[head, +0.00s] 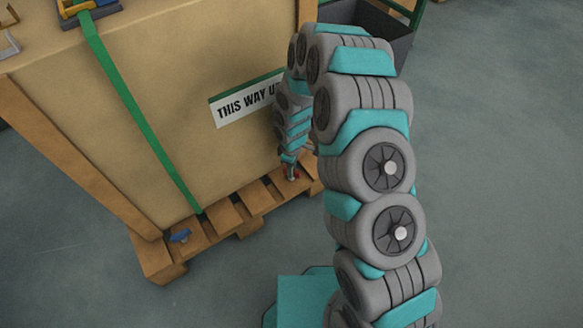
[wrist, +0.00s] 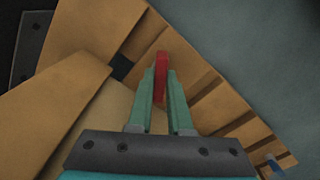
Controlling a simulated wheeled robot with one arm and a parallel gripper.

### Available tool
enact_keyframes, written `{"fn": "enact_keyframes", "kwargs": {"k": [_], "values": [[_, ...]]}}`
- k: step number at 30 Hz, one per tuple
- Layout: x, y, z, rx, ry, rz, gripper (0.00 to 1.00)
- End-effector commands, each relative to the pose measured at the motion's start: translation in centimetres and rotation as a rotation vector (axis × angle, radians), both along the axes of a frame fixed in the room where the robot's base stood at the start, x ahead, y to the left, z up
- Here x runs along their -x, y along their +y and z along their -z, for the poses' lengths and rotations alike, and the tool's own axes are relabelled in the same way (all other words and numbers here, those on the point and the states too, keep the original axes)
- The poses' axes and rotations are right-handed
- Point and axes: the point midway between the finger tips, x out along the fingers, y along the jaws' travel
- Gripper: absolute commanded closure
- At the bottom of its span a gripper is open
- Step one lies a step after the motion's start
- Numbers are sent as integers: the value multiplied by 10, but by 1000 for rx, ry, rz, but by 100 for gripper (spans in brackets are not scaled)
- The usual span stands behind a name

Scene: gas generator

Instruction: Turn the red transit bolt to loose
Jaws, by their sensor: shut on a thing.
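The red transit bolt (head: 291,172) sits low on the wooden pallet at the crate's base, near its right corner in the head view. In the wrist view the bolt's red part (wrist: 161,66) stands between my fingertips. My gripper (wrist: 160,84) is shut on it, one green finger on each side. In the head view my gripper (head: 290,170) reaches down beside the crate and partly hides the bolt. Markings for loose or tight are not visible.
The large crate (head: 150,110) with a "THIS WAY UP" label (head: 245,101) and green strap (head: 135,110) stands on the pallet (head: 235,208). A blue piece (head: 180,235) sits on the pallet at left. A dark bin (head: 385,25) stands behind my arm. Floor at right is clear.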

Motion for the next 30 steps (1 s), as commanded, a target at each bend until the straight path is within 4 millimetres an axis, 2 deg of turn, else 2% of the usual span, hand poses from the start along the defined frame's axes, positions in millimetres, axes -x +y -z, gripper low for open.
{"fn": "enact_keyframes", "kwargs": {"k": [18,30], "values": [[0,0,-1,1,1,-582,100],[0,0,-1,0,0,-863,100]]}}
